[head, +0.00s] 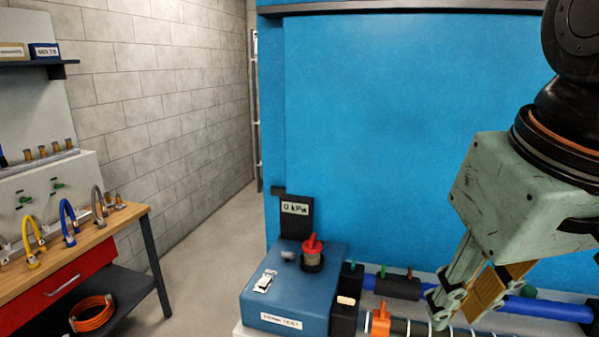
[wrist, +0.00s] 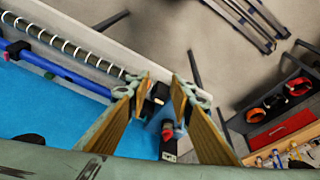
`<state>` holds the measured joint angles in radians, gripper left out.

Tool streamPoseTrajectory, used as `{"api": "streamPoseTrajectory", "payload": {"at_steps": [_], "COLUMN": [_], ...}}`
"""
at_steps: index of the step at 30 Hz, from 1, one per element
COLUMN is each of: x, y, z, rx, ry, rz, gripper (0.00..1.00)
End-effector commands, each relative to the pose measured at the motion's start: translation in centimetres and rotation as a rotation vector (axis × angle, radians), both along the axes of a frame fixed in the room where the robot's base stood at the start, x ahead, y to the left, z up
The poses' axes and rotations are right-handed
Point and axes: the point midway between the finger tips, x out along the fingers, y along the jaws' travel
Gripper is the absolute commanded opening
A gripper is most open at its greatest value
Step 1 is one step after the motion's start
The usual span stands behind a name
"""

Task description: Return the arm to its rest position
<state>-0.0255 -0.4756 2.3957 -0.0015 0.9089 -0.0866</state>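My arm comes in from the upper right of the head view, with the pale green gripper (head: 460,303) pointing down over the right part of the bench. In the wrist view the two tan-padded fingers of my gripper (wrist: 160,84) stand apart. No object is held between them. The blue test box (head: 291,285) with its red-topped knob (head: 312,248) stands left of my gripper in the head view. The red knob (wrist: 167,130) shows through the finger gap in the wrist view. The fingertips partly hide the pipes behind them.
A blue pipe (head: 548,309) and a dark banded hose (wrist: 78,51) run along the bench near my gripper. An orange clamp (head: 380,320) is close to its left. A blue panel (head: 400,130) rises behind. A wooden workbench (head: 75,250) with coloured hoses stands at left, across bare floor.

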Motion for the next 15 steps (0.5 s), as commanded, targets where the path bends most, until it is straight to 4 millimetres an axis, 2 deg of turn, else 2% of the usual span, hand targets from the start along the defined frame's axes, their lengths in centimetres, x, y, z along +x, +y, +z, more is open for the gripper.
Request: {"api": "streamPoseTrajectory", "payload": {"at_steps": [6,15], "x": [-3.5,-5.9], "y": [-0.5,-0.7], "z": [-1.7,-3.1], "rx": [0.015,0.028], "ry": [-0.018,-0.029], "rz": [-0.058,-0.105], "gripper": [0.21,0.21]}}
